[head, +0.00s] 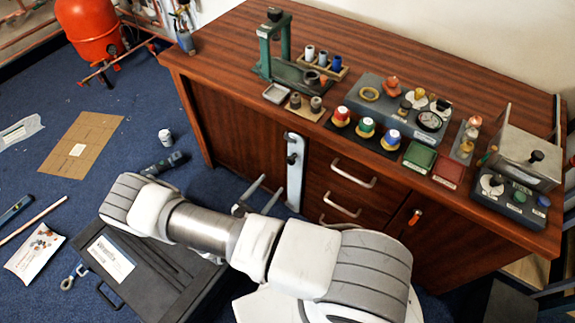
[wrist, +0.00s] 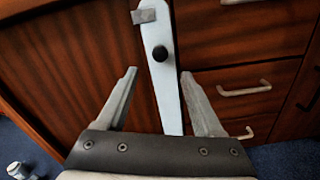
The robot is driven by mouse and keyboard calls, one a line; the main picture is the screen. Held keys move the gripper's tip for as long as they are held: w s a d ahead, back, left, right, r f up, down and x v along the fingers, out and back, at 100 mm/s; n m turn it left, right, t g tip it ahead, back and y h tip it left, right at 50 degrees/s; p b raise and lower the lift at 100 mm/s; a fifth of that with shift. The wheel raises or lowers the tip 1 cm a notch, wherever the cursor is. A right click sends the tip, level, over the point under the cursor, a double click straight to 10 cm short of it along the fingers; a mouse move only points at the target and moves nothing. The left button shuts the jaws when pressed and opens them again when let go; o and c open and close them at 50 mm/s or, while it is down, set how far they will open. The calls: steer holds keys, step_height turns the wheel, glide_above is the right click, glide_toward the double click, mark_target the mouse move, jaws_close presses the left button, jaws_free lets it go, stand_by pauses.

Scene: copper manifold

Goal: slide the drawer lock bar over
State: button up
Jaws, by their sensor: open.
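The drawer lock bar (head: 295,178) is a pale grey-blue upright strip on the front of the wooden cabinet, just left of the drawers. It has a black knob and a small metal bracket near its top. In the wrist view the bar (wrist: 171,98) runs up the middle, with its black knob (wrist: 160,53) beyond my fingertips. My gripper (wrist: 158,72) is open and empty, one finger on each side of the bar's line. In the head view my gripper (head: 262,188) is in front of the cabinet, left of the bar. I cannot tell its exact distance from the bar.
Drawers with metal handles (head: 353,173) are right of the bar, and a plain wooden door is left of it. The cabinet top (head: 215,50) holds many small parts and fixtures. A black case (head: 150,285) lies on the blue carpet below my arm.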

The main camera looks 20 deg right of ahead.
mark_target(289, 163)
steer(key=b+x, duration=0.1)
steer(key=x, duration=0.9)
steer(key=shift+w+d, duration=0.15)
steer(key=shift+d, duration=0.05)
jaws_close()
stand_by(1.0)
